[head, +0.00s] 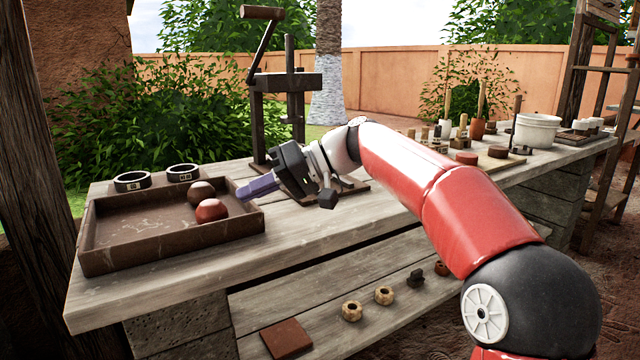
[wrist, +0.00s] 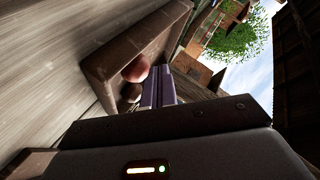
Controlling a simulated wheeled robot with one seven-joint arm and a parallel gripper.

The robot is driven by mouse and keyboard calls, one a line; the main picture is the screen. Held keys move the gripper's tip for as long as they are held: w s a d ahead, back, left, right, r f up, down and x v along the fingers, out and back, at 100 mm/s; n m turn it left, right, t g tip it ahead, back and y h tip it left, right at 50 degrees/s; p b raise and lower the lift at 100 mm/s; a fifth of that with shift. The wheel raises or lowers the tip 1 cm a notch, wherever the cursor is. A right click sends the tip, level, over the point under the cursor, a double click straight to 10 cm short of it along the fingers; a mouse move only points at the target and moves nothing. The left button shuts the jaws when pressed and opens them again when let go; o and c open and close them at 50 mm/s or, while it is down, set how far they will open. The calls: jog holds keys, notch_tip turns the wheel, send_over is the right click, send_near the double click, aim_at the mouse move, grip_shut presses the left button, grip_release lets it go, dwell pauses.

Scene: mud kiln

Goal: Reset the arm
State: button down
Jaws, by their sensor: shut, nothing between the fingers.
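My gripper (head: 243,194) is at the end of my red arm, above the wooden workbench (head: 330,225), beside the right end of a brown tray (head: 165,247). Its purple fingers point left toward the tray and are shut with nothing between them. In the wrist view the shut fingers (wrist: 160,90) show at the middle, with the tray's rim (wrist: 110,65) beside them. A red ball (head: 211,210) and a dark brown ball (head: 201,192) lie in the tray near the fingertips; the red ball also shows in the wrist view (wrist: 136,69). I cannot tell the exact gap between fingers and tray.
Two dark rings (head: 132,181) sit at the tray's back edge. A press with a crank (head: 285,85) stands behind my gripper. Several tools and a white pot (head: 536,131) stand at the bench's far right. A lower shelf holds small rings (head: 352,310) and a red tile (head: 286,339).

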jog(key=s+d+f+m+t+h, duration=0.1)
jog(key=s+d+f+h, duration=0.1)
jog(key=s+d+f+m+t+h, duration=0.1)
jog(key=s+d+f, duration=0.1)
jog(key=s+f, duration=0.1)
jog(key=s+d+f+m+t+h, duration=0.1)
jog(key=s+d+f+h, duration=0.1)
jog(key=shift+s+f+m+h, duration=0.3)
jog(key=shift+m, duration=0.1)
jog(key=s+d+f+m+t+h, duration=0.2)
jog(key=s+d+f+h, duration=0.2)
jog(key=s+d+f, duration=0.3)
jog(key=s+d+f+m+t+h, duration=0.1)
jog(key=s+d+f+m+h, duration=0.2)
jog(key=s+d+f, duration=0.4)
jog(key=s+d, duration=0.4)
jog(key=d, duration=0.2)
jog(key=shift+d+f+t+h, duration=0.2)
jog(key=shift+d+t+h, duration=0.2)
